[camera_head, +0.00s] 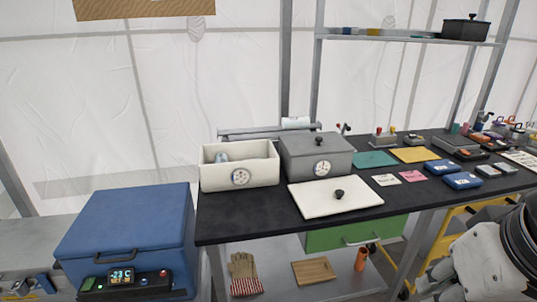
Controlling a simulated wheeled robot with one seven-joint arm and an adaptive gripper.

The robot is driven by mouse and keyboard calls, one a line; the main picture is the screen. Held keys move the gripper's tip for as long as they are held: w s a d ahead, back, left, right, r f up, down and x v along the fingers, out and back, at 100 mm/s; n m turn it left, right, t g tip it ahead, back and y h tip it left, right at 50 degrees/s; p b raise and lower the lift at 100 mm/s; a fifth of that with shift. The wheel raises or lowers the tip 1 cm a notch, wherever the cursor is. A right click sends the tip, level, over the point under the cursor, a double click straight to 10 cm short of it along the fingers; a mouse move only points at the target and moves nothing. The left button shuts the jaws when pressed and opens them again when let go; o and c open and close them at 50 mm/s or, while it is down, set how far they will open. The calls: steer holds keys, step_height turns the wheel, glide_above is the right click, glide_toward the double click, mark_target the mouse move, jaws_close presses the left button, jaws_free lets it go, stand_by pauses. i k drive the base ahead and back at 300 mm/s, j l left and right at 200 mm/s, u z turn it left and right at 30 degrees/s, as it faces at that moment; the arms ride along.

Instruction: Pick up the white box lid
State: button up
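The white box lid (314,201) lies flat on the black worktop (245,226), near its front edge. It has a dark round knob (339,194) on top. The open white box (264,172) stands behind and left of the lid, with a round dial mark on its front and a small bluish-grey item inside. My arm shows at the lower right, well apart from the lid. My gripper's fingers cannot be made out in this view.
A closed grey box (313,147) stands just behind the lid. Cards, coloured mats and blue packs (461,181) lie to the right. A blue cooler (130,222) stands at the lower left. A green drawer (352,233) is under the worktop. Bare worktop lies left of the lid.

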mark_target(324, 197)
steer(key=i+l, duration=0.4)
steer(key=i, duration=0.15)
steer(key=i+l, duration=0.4)
steer(key=i, duration=0.2)
